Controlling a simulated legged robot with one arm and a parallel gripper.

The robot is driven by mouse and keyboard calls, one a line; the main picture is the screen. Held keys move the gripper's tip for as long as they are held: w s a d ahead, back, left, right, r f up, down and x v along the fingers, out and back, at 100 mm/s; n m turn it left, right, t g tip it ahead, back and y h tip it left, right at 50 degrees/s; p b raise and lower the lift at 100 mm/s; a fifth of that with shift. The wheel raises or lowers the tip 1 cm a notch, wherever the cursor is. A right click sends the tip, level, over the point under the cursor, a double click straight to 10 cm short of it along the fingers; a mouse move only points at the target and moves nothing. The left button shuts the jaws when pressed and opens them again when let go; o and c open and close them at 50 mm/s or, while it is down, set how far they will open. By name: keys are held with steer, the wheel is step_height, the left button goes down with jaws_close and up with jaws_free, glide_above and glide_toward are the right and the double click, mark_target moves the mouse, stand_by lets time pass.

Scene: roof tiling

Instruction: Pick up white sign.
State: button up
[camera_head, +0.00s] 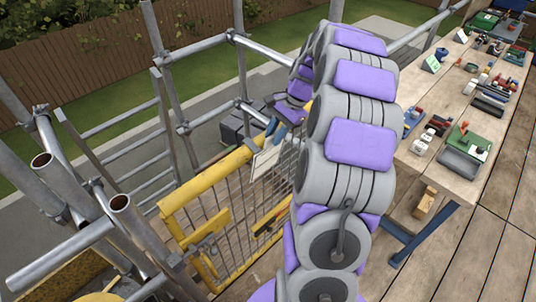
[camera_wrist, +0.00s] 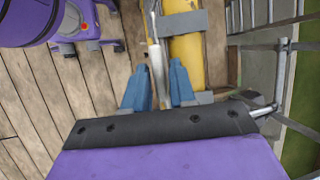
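The white sign (camera_head: 265,163) hangs tilted at the top rail of a yellow mesh gate (camera_head: 215,178). My gripper (camera_head: 274,128), with blue fingers, is at the sign's upper edge in the head view. In the wrist view the sign (camera_wrist: 157,72) shows nearly edge-on as a thin pale strip between the two fingers of my gripper (camera_wrist: 158,78). The fingers stand apart, one on each side of the strip. Any contact between fingers and sign is too small to make out. My arm hides part of the gate's right side.
Grey scaffold tubes (camera_head: 170,95) surround the gate on the left and behind. A wooden workbench (camera_head: 450,100) with tools and small boxes stands at the right. A wooden block (camera_head: 424,203) lies below it. The plank floor at lower right is clear.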

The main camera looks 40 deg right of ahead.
steer(key=shift+x, duration=1)
steer(key=shift+d, duration=0.1)
jaws_close()
